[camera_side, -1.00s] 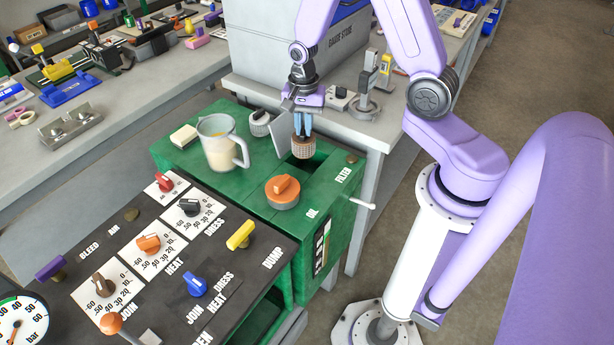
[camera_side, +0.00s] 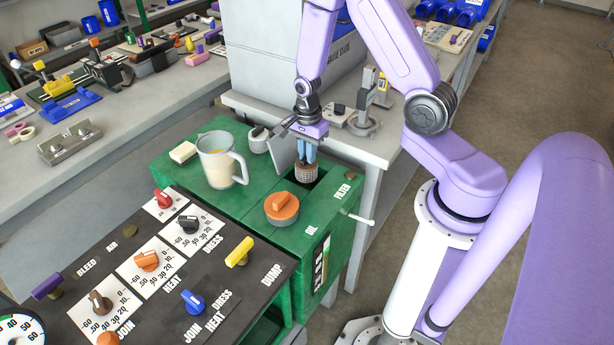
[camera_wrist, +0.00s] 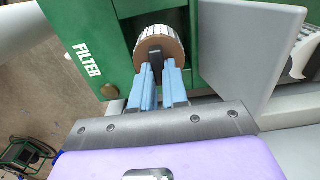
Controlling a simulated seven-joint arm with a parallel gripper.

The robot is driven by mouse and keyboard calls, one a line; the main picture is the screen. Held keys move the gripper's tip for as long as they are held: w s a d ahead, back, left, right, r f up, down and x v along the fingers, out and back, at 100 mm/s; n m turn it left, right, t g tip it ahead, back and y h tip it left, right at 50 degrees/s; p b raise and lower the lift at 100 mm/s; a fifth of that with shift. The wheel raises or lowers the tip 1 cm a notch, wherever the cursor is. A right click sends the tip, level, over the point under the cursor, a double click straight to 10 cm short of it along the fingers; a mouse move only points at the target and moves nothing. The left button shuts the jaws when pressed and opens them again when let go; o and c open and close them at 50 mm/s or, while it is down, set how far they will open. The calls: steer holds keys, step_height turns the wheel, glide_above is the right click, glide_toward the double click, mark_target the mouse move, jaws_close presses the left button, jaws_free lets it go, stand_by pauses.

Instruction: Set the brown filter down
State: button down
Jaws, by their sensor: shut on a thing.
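The brown filter (camera_side: 306,174) is a short ribbed cylinder with a brown end. My gripper (camera_side: 307,158) is shut on it from above, with blue fingers. In the side view the filter hangs upright at the square opening marked FILTER in the green cart top (camera_side: 341,212); its lower part seems to be at or inside the opening. In the wrist view, the filter (camera_wrist: 160,42) shows between the blue fingertips (camera_wrist: 158,72), gripped by a dark tab on its brown face. Whether its bottom touches anything is hidden.
A grey lid (camera_side: 281,150) stands open beside the opening. An orange-knobbed oil cap (camera_side: 282,207) sits in front, and a jug (camera_side: 220,162) with pale liquid stands to the left. A white-ribbed second filter (camera_side: 258,140) is behind on the green top.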

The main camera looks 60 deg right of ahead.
mark_target(307, 171)
steer(key=shift+f, duration=3.25)
steer(key=shift+f, duration=0.2)
steer(key=c, duration=1.1)
jaws_free()
steer(key=shift+c, duration=0.2)
